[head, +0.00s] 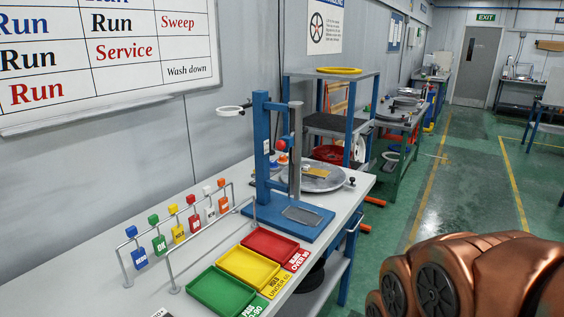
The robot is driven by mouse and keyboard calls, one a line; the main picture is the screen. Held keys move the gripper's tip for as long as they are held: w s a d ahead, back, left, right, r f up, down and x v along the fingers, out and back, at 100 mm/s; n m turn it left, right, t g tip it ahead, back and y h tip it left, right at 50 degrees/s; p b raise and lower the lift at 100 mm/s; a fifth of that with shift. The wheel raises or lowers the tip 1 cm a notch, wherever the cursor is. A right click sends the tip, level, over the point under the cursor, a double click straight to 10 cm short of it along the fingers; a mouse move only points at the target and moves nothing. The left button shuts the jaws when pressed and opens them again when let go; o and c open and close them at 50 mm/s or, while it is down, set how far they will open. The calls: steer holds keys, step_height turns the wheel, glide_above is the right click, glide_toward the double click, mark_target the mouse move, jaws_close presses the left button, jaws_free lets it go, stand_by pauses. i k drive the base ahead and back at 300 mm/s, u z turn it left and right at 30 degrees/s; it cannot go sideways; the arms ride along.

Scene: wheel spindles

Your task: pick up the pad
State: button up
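I cannot tell for sure which thing is the pad. A small flat grey-tan plate (301,215) lies on the base of a blue upright stand (262,150) on the near workbench (215,240). A small tan block (307,169) shows by the round metal disc (325,180) behind the stand's posts, partly hidden. Copper-coloured parts of my own arm fill the lower right corner, clear of the bench. My gripper's fingers are not in the picture.
Green (222,291), yellow (247,265) and red (270,245) trays sit at the bench front. Coloured tags hang on a rail (190,236) behind them. A blue shelf rack (330,105) stands beyond the bench. The green floor (460,190) at right is open.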

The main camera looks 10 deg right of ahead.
mark_target(282, 161)
steer(key=z, duration=1.1)
steer(key=i, duration=5.65)
steer(key=u, duration=2.9)
